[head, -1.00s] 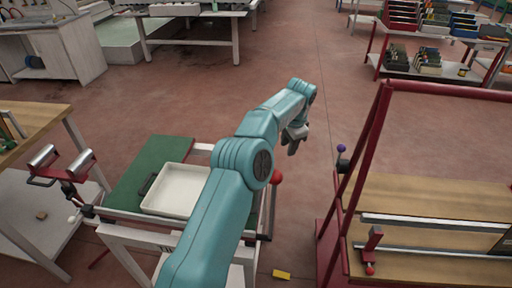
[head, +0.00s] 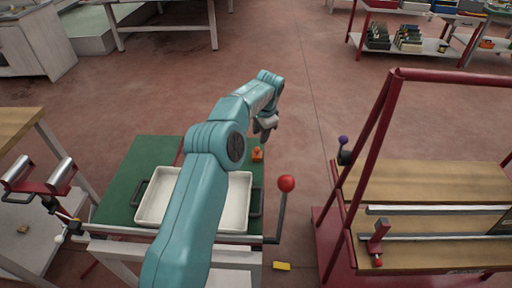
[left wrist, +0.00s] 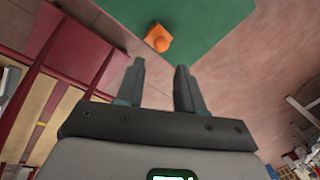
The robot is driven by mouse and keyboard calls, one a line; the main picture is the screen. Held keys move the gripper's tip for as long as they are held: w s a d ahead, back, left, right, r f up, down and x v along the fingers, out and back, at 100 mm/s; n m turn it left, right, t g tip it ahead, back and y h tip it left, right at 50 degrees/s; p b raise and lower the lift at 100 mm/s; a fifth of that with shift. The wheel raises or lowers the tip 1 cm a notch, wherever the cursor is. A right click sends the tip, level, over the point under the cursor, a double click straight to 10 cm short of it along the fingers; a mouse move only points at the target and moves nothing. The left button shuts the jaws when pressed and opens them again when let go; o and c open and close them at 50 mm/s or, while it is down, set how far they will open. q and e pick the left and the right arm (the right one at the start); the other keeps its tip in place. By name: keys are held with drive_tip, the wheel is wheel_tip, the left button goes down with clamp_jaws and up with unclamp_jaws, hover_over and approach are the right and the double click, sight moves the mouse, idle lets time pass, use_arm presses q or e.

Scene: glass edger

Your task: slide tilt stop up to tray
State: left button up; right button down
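A small orange block with a rounded knob, which looks like the tilt stop (head: 257,153), sits near the far right edge of the green table top (head: 155,150). The white tray (head: 239,205) lies nearer on the same top, partly hidden behind my left arm. My left gripper (head: 265,134) is just beyond and above the orange stop, apart from it. In the left wrist view the two fingers (left wrist: 160,68) are spread with nothing between them, and the orange stop (left wrist: 158,38) shows ahead of the fingertips on the green surface. My right gripper is not in view.
A red-knobbed lever (head: 286,184) rises at the table's right front corner. A red-framed rack (head: 385,130) with wooden boards stands to the right, a purple knob (head: 343,141) at its side. A yellow block (head: 282,266) lies below on the floor. The floor beyond the table is clear.

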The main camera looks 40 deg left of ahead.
sight(258, 148)
use_arm(q)
drive_tip(key=f, duration=0.2)
drive_tip(key=a+f, duration=0.1)
drive_tip(key=f, duration=0.2)
drive_tip(key=f+p, duration=0.1)
drive_tip(key=f, duration=0.1)
drive_tip(key=shift+w+a+f, duration=0.3)
drive_tip(key=shift+w, duration=0.05)
drive_tip(key=shift+f, duration=0.55)
drive_tip(key=shift+a+f, duration=0.25)
drive_tip(key=shift+f, duration=0.1)
drive_tip(key=shift+d+r, duration=0.15)
drive_tip(key=c, duration=0.6)
clamp_jaws()
